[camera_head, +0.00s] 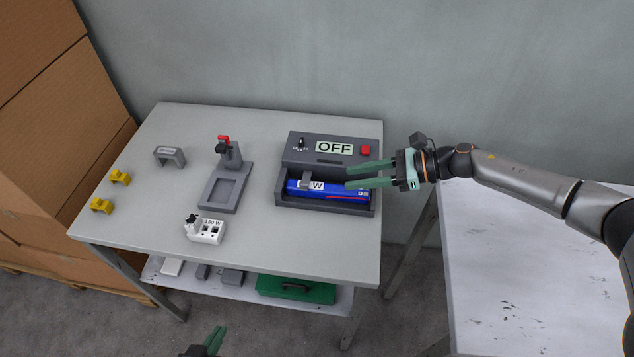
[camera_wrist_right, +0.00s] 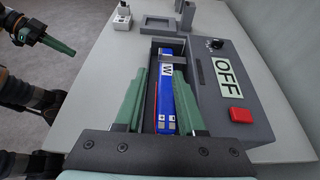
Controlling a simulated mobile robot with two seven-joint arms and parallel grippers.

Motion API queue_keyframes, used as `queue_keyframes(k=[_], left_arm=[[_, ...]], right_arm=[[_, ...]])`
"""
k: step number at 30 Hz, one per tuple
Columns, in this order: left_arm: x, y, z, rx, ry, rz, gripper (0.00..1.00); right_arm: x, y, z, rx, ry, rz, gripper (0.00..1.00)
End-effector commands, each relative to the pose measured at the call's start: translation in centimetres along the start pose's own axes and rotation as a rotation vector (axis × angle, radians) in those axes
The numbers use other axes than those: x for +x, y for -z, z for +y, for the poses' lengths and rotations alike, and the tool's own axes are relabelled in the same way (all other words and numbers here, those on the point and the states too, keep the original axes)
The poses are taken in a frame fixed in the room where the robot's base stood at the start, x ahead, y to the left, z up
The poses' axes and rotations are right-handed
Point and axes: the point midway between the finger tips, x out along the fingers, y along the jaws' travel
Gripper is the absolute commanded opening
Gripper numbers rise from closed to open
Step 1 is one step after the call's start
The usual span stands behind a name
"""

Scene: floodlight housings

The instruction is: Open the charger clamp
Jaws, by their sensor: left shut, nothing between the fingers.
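The grey charger (camera_head: 315,153) stands at the table's right side, with an OFF display and a red button (camera_head: 365,150). A blue battery (camera_head: 335,190) lies in its front bay; it also shows in the right wrist view (camera_wrist_right: 166,105). A small grey clamp piece (camera_head: 305,184) crosses the battery near its left end and partly covers the label. My right gripper (camera_head: 349,176) is open and empty above the battery's right part, fingers pointing left toward the clamp. My left gripper (camera_head: 215,340) is shut and empty, low in front of the table; it also shows in the right wrist view (camera_wrist_right: 52,38).
A grey stand with a red-tipped lever (camera_head: 223,144), a white 150 W unit (camera_head: 206,230), a grey bracket (camera_head: 169,157) and yellow pieces (camera_head: 119,177) stand on the table (camera_head: 290,253). A green case (camera_head: 296,289) lies on the shelf below. Another table (camera_head: 540,270) stands right.

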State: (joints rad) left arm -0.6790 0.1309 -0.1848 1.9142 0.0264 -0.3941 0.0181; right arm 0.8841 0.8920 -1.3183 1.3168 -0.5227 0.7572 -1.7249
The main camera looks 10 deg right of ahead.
Motion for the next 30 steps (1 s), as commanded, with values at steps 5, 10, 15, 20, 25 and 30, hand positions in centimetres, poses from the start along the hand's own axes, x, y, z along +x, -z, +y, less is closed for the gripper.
queue_keyframes(k=[5, 10, 15, 20, 25, 30], left_arm=[[-0.5, 0.5, 0.0, 0.0, 0.001, 0.0, 0.0], [-0.7, 0.7, 0.0, 0.0, 0.001, 0.0, 0.0], [-0.7, 0.8, 0.0, 0.0, 0.001, 0.0, 0.0], [-0.7, 0.8, 0.0, 0.0, 0.001, 0.0, 0.0], [-0.7, 0.8, 0.0, 0.0, 0.001, 0.0, 0.0], [-0.7, 0.8, 0.0, 0.0, 0.001, 0.0, 0.0]], right_arm=[[3.5, -0.3, 0.0, 0.001, -0.001, -0.003, 0.39], [7.0, -0.3, 0.0, 0.002, 0.0, -0.004, 0.39], [9.6, -0.2, -0.1, 0.003, 0.003, -0.003, 0.39], [10.9, -0.2, -0.1, 0.002, 0.003, -0.003, 0.39], [11.3, -0.2, -0.1, 0.003, 0.004, -0.003, 0.39], [11.3, -0.2, -0.1, 0.003, 0.004, -0.003, 0.39]])
